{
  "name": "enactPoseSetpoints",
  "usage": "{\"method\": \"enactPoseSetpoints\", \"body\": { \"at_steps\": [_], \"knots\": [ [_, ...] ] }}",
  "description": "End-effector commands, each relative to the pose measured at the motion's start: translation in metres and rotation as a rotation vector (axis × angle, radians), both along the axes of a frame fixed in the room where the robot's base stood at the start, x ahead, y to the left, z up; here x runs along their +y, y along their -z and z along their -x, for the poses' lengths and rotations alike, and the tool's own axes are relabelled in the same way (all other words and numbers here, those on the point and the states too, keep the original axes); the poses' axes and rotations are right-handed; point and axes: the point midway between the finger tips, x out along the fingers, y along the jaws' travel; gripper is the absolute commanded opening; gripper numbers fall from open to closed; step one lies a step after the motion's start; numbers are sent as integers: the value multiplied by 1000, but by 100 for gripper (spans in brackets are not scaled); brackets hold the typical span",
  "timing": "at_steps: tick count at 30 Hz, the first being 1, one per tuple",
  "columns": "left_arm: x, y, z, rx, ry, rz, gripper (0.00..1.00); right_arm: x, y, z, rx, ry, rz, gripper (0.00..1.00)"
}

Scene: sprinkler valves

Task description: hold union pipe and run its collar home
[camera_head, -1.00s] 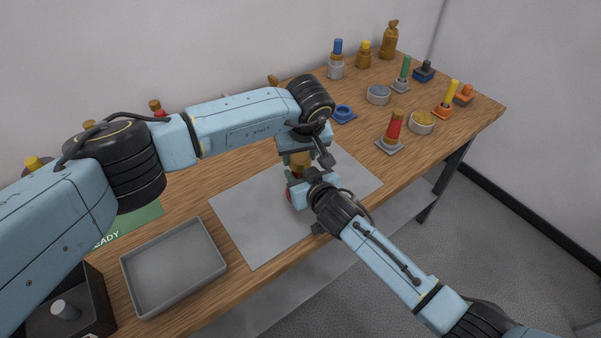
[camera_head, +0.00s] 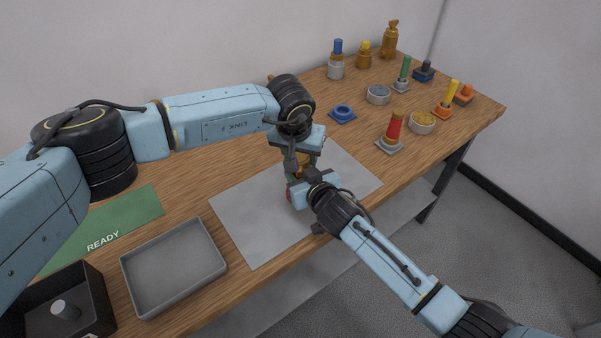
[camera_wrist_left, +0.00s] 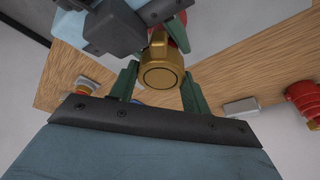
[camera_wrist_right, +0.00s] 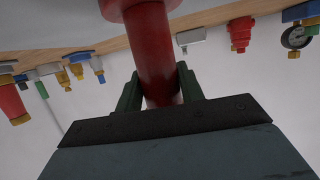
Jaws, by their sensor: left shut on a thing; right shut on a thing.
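The brass collar (camera_wrist_left: 162,72) sits between the green fingers of my left gripper (camera_wrist_left: 158,85), which is shut on it. In the head view, a little of the brass (camera_head: 303,168) shows below the left wrist. The red union pipe (camera_wrist_right: 156,55) stands between the fingers of my right gripper (camera_wrist_right: 160,88), which is shut on it. A bit of red (camera_head: 289,196) also shows beside the right gripper in the head view. The left gripper is just above the right one, over the grey mat (camera_head: 250,225). The joint between collar and pipe is mostly hidden by the grippers.
An empty grey tray (camera_head: 181,222) and a dark box (camera_head: 96,305) stand at the left, near a green READY mat (camera_head: 125,222). Several fittings, including a red-topped one (camera_head: 394,126) and a blue ring (camera_head: 342,113), stand at the right. The mat's front is clear.

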Motion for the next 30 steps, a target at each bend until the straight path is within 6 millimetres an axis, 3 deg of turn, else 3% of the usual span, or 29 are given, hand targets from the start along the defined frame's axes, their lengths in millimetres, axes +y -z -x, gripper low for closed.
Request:
{"method": "enactPoseSetpoints", "body": {
  "at_steps": [9, 18, 26, 27, 30],
  "knots": [
    [0, -1, 0, 0, 27, 1, 24, -1, 2, 0, 4, 1, 1, 11],
    [0, -1, 0, 0, 280, 0, 24, -1, 2, 0, 3, 2, 2, 11],
    [0, -1, 0, 0, 314, 0, 24, -1, 2, 0, 3, 2, 2, 11],
    [0, -1, 0, 0, 314, -1, 50, -1, 2, 0, 3, 2, 2, 11],
    [0, -1, 0, 0, 313, 0, 63, -1, 2, 0, 3, 2, 2, 11]
  ]
}}
